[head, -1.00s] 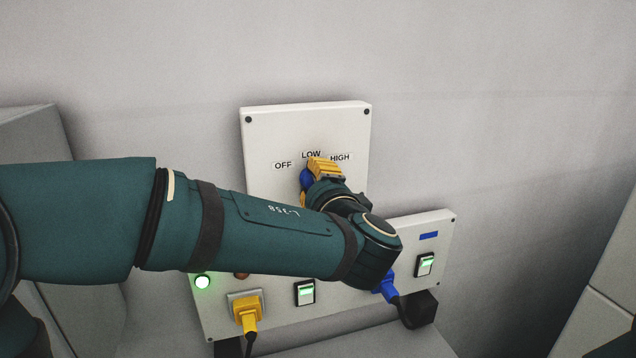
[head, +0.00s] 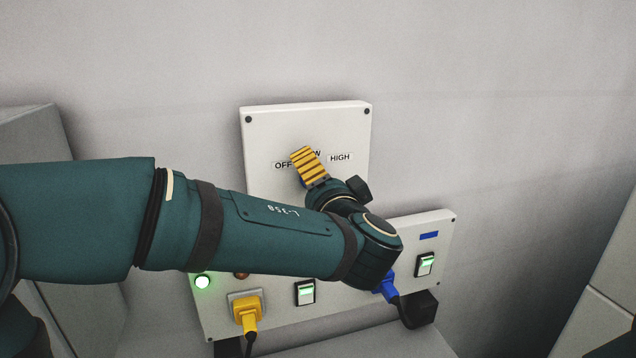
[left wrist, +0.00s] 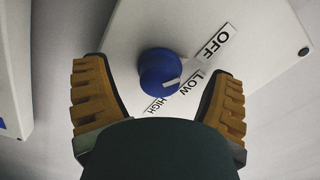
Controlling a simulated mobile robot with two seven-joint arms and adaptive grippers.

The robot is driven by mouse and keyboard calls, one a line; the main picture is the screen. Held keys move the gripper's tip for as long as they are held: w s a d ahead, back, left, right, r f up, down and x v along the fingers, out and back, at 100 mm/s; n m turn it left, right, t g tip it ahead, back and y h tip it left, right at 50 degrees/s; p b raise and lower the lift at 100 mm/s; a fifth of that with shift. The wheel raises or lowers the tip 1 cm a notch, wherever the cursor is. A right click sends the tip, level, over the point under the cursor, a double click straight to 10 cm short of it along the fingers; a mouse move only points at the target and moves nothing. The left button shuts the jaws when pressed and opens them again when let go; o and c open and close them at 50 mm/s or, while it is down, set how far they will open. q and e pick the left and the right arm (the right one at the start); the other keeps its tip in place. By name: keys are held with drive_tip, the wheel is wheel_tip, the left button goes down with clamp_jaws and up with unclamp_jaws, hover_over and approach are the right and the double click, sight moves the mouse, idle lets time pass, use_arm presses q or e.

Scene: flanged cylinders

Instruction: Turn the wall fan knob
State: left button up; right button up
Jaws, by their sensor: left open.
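The wall fan knob (left wrist: 158,72) is a round blue knob with a white pointer mark on a white panel (head: 262,130). In the left wrist view the mark points roughly towards the LOW label (left wrist: 192,82). My left gripper (left wrist: 158,68) is open, with one yellow ridged finger on each side of the knob and a visible gap to both. The knob is almost wholly hidden there behind the gripper. My right gripper is not in view.
Below is a second panel (head: 440,226) with a green light (head: 202,282), lit switches (head: 305,292), a yellow plug (head: 246,312) and a blue plug (head: 385,288) with cables. My left forearm crosses in front of it. The wall above and right is clear.

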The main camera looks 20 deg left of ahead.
use_arm(q)
drive_tip(key=shift+b+v, duration=1.35)
drive_tip(key=shift+v, duration=1.6)
